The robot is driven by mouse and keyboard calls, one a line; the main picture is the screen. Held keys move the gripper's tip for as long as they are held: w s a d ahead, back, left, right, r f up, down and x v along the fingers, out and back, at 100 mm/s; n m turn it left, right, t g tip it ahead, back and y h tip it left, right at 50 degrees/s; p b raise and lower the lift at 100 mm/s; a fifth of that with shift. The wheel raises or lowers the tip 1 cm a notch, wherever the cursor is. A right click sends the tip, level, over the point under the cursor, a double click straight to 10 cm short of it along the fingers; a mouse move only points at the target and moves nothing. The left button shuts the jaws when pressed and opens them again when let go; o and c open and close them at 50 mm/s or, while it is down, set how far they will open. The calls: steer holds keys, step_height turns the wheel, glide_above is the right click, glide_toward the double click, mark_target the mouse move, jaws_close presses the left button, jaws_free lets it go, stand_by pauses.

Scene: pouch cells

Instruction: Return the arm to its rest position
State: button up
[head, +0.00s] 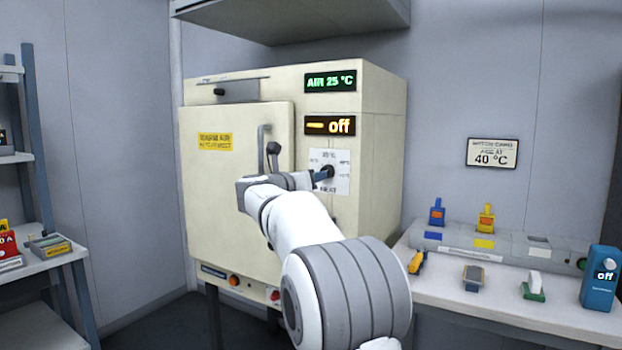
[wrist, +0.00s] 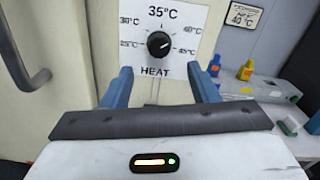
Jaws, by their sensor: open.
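My white and grey arm reaches up in the head view to the front of a cream oven (head: 240,190). My gripper (head: 318,177) is at the oven's dial panel (head: 342,160). In the wrist view my gripper (wrist: 160,80) is open, its two blue fingers apart with nothing between them. The black dial knob (wrist: 158,44) lies beyond the fingertips, on a white plate marked HEAT with temperatures around it. I cannot tell for sure where the knob points.
The oven door is shut, with its handle (head: 264,150) close to my wrist. Its displays read AIR 25 °C (head: 330,81) and off (head: 330,125). A bench (head: 480,300) with several small items stands right, a shelf (head: 40,265) left. A wall sign (head: 492,153) reads 40 °C.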

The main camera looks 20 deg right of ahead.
steer(key=s+a+r+n+t+y+p, duration=0.2)
steer(key=a+r+n+t+y+p, duration=0.55)
steer(key=n, duration=0.75)
steer(key=s+a+n+g+y+p, duration=0.3)
steer(key=s+a+n+y+p, duration=0.4)
steer(key=n, duration=0.3)
steer(key=s+f+n+g+p, duration=0.4)
steer(key=s+f+n, duration=0.1)
steer(key=s, duration=0.6)
steer(key=s+a+f+n+g+p, duration=0.1)
steer(key=s+f+n+g+p, duration=0.2)
steer(key=s+n, duration=0.4)
steer(key=s+f+n+g+p, duration=0.4)
steer(key=s+f+n+g, duration=0.2)
steer(key=s, duration=0.9)
steer(key=shift+a+f+n+p, duration=0.3)
steer(key=shift+n, duration=0.1)
